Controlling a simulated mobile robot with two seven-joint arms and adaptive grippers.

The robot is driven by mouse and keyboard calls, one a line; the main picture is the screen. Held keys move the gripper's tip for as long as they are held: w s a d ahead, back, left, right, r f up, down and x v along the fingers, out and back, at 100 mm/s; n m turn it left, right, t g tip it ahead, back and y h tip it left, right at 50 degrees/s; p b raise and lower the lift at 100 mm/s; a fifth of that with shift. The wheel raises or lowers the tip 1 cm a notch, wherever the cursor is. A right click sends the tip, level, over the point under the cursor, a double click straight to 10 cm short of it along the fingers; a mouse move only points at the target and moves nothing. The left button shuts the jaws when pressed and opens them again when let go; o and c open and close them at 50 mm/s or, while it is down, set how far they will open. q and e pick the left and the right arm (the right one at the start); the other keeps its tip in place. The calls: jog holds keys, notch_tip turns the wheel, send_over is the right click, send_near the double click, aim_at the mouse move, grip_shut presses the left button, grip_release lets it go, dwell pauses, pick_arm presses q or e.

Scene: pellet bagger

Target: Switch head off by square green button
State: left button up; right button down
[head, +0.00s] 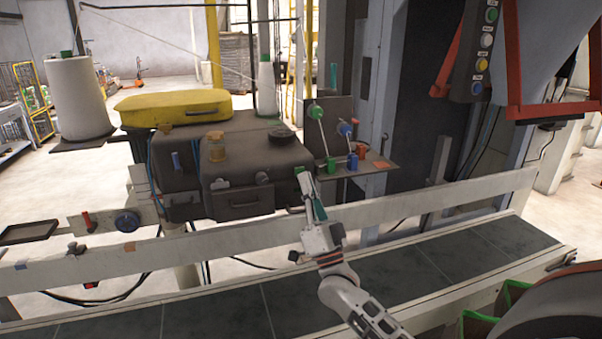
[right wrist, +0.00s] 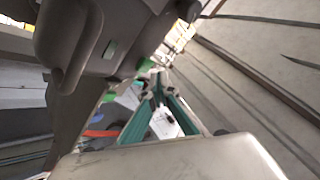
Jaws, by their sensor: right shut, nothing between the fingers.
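The sewing head (head: 235,155) is a dark grey machine body with a yellow cover (head: 172,107), standing behind the conveyor. A small green patch (head: 299,170) shows at its right end, right by my right fingertips. In the right wrist view the grey body (right wrist: 95,30) fills the upper left. My left gripper is out of view.
A conveyor with dark slats (head: 390,275) and a pale rail (head: 440,202) runs in front. A small shelf (head: 372,167) with coloured levers stands just right of the head. A white thread cone (head: 82,98) stands left. A button panel (head: 485,45) hangs at upper right.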

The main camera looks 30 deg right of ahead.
jog(key=s+p, duration=0.1)
jog(key=s, duration=0.2)
jog(key=s+a+p, duration=0.1)
jog(key=s, duration=0.1)
jog(key=shift+s+a+p, duration=0.2)
jog(key=shift+s+p, duration=0.2)
jog(key=shift+a, duration=0.1)
dwell(0.4)
